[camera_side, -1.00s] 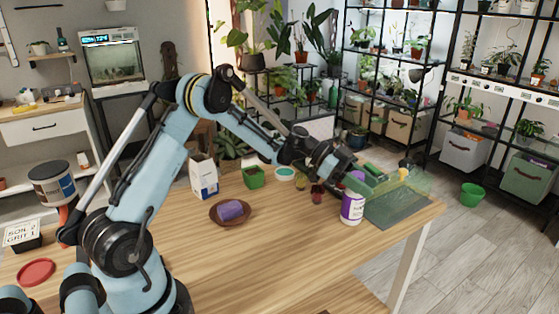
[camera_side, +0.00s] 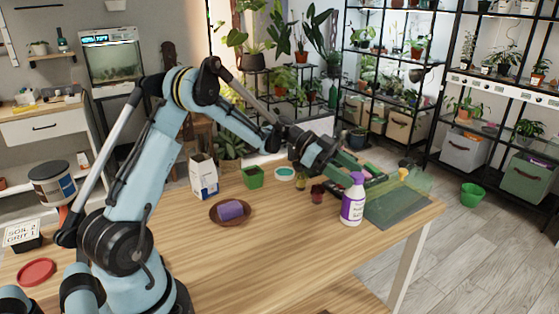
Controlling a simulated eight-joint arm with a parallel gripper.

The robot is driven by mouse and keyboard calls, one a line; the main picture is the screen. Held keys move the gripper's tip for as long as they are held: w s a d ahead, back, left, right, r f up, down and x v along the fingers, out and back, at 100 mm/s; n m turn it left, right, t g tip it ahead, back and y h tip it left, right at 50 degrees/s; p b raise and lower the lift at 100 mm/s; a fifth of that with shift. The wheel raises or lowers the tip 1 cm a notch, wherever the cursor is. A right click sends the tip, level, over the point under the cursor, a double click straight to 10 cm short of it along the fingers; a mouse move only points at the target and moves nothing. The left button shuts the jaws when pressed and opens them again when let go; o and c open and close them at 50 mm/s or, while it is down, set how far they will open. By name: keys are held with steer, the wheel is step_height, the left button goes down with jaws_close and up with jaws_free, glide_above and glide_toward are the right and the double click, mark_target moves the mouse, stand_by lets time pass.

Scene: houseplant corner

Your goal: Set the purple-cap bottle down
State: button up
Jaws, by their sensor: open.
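The purple-cap bottle (camera_side: 352,205), white with a purple label and a purple cap (camera_side: 357,178), stands upright on the wooden table near its right end, beside a green translucent tray (camera_side: 398,208). My gripper (camera_side: 372,172), with green fingers, is open just behind and above the bottle's cap. The bottle's cap and shoulders now show clearly in front of the fingers. Whether a finger still touches the bottle cannot be told.
A brown saucer (camera_side: 215,222) holds a purple roll (camera_side: 231,210). A white carton (camera_side: 204,178), a green pot (camera_side: 253,177) and a dark red jar (camera_side: 317,194) stand toward the back. The table's front middle is clear.

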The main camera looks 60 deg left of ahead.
steer(key=v, duration=0.7)
steer(key=s+d+r+n+g+y, duration=0.1)
steer(key=s+d+r+n+y, duration=0.1)
steer(key=s+d+n+y, duration=0.55)
steer(key=s+d+f+n+t+y, duration=0.1)
steer(key=s+d+n+t+y, duration=0.1)
steer(key=s, duration=0.8)
steer(key=d+n+y, duration=0.1)
steer(key=n+y, duration=0.1)
steer(key=n, duration=0.1)
steer(key=shift+s+d+f, duration=0.25)
steer(key=shift+d+f, duration=0.15)
steer(key=shift+y, duration=0.25)
